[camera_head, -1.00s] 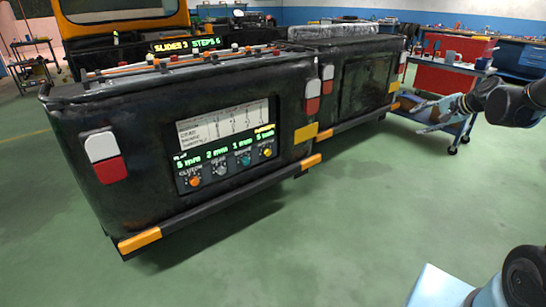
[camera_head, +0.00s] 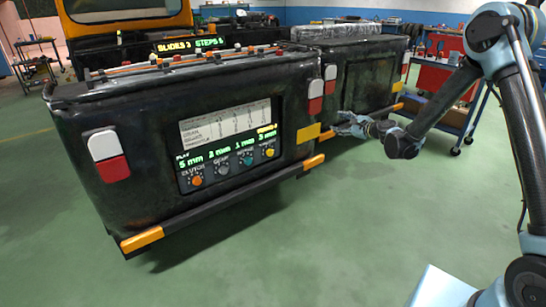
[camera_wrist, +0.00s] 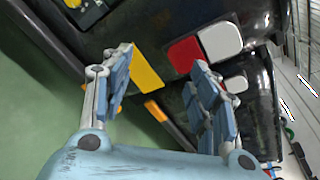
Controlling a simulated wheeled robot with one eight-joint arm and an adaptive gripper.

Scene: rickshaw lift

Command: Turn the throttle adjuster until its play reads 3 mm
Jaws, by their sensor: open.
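The throttle adjuster is the yellow knob (camera_head: 269,152) at the right end of a row of knobs on the panel of the dark vehicle body. Green readings (camera_head: 228,150) glow above the knobs; the first looks like 5 mm and the one above the yellow knob looks like 3 mm, but it is small and blurred. My gripper (camera_head: 341,122) is open and empty, to the right of the panel near the body's corner, apart from the knob. In the wrist view the fingers (camera_wrist: 165,70) are spread, and part of the panel (camera_wrist: 88,12) shows at the top left.
An orange clutch knob (camera_head: 195,181), a grey knob (camera_head: 223,170) and a teal knob (camera_head: 247,160) sit left of the yellow one. A bumper bar (camera_head: 225,205) juts out below the panel. A red cabinet (camera_head: 440,75) stands behind. Green floor in front is clear.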

